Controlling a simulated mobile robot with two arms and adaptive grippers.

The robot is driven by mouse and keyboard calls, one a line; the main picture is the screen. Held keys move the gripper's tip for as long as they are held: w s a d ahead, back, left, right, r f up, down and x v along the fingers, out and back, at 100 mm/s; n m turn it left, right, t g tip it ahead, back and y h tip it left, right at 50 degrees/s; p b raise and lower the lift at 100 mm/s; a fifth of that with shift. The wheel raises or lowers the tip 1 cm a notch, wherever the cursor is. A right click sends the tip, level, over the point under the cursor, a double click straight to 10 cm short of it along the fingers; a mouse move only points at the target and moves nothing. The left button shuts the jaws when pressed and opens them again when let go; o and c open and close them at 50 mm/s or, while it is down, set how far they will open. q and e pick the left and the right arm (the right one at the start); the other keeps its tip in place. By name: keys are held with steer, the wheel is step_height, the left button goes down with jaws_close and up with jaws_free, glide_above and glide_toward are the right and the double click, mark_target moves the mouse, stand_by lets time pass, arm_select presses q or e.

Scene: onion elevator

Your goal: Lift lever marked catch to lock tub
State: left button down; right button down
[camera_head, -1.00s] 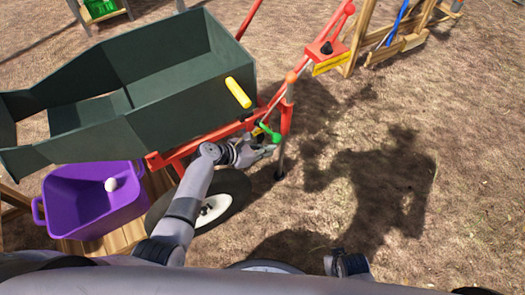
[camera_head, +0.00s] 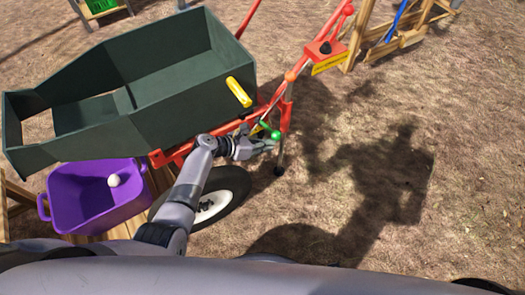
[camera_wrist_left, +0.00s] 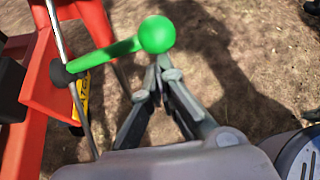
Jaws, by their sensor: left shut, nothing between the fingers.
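The catch lever has a green handle with a round knob (camera_head: 272,132) on the red frame at the front of the green tub (camera_head: 185,85). In the left wrist view the green lever (camera_wrist_left: 125,46) points right from its pivot, with a yellow label (camera_wrist_left: 82,98) below it. My left gripper (camera_head: 268,145) is shut and empty, just below the green knob. In the left wrist view its fingertips (camera_wrist_left: 165,68) are close under the knob; I cannot tell whether they touch. My right gripper is not in view.
A purple crate (camera_head: 75,225) with a white onion inside stands below the tub at left. A wheel (camera_head: 225,195) is close under my left arm. Red frame bars and a yellow handle (camera_head: 238,92) are near the lever. Bare ground is at right.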

arm_select(q)
steer(key=v, duration=1.2)
steer(key=shift+f, duration=0.1)
